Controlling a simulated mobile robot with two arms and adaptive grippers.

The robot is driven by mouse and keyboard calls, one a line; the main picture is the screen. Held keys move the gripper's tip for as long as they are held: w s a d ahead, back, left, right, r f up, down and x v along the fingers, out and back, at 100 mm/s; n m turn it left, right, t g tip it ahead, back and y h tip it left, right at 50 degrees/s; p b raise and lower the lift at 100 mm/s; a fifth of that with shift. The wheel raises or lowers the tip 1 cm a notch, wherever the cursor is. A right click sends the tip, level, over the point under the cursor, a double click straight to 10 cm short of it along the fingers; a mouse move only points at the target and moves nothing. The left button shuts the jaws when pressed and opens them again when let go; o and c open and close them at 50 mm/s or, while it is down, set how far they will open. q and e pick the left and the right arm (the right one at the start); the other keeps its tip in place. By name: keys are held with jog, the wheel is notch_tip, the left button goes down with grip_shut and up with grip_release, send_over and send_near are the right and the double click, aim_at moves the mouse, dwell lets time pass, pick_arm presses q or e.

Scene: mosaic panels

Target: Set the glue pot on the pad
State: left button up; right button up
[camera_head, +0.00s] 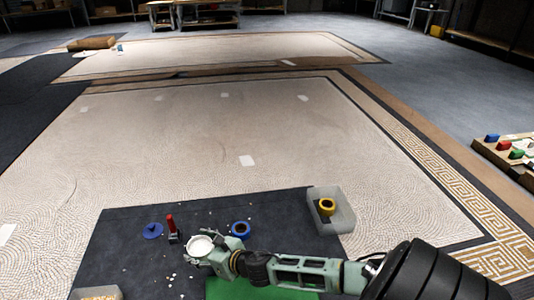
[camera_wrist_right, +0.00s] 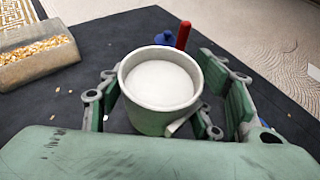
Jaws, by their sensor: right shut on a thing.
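The glue pot (camera_head: 201,246) is a round pale-grey pot filled with white glue, at the lower middle of the head view. It stands upright in the wrist view (camera_wrist_right: 160,88). My right gripper (camera_head: 212,254) is shut on it, with green fingers on both sides of the pot in the wrist view (camera_wrist_right: 168,100). I cannot tell whether the pot touches the dark mat below. A flat green sheet (camera_head: 262,291), which looks like the pad, lies at the bottom edge, partly hidden by my right arm. My left gripper is not in view.
The dark mat (camera_head: 125,250) holds a blue disc (camera_head: 153,231), a red-handled tool (camera_head: 171,224), a blue ring (camera_head: 241,229) and scattered chips. A grey tray (camera_head: 341,222) holds a yellow ring (camera_head: 326,206). A bin of chips (camera_wrist_right: 38,52) stands at left in the wrist view.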

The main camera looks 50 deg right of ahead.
jog(key=s+a+r+n+g+y, duration=0.25)
jog(key=s+r, duration=0.35)
jog(key=r, duration=0.4)
jog(key=s+a+r+n+g+y, duration=0.1)
jog(key=s+a+r+n+y, duration=0.3)
jog(key=r, duration=0.7)
jog(key=s+a+r+n+g+y, duration=0.2)
jog(key=s+a+r, duration=0.1)
jog(key=s+r, duration=0.55)
jog(key=a+r, duration=0.1)
jog(key=a+r+n+g+y, duration=0.1)
jog(key=a, duration=0.1)
jog(key=a+r+n+g, duration=0.1)
jog(key=a, duration=0.1)
jog(key=shift+s+r+n, duration=0.1)
jog(key=shift+r+n, duration=0.05)
jog(key=shift+n, duration=0.1)
jog(key=shift+d, duration=0.1)
jog(key=shift+d, duration=0.3)
jog(key=shift+w, duration=0.2)
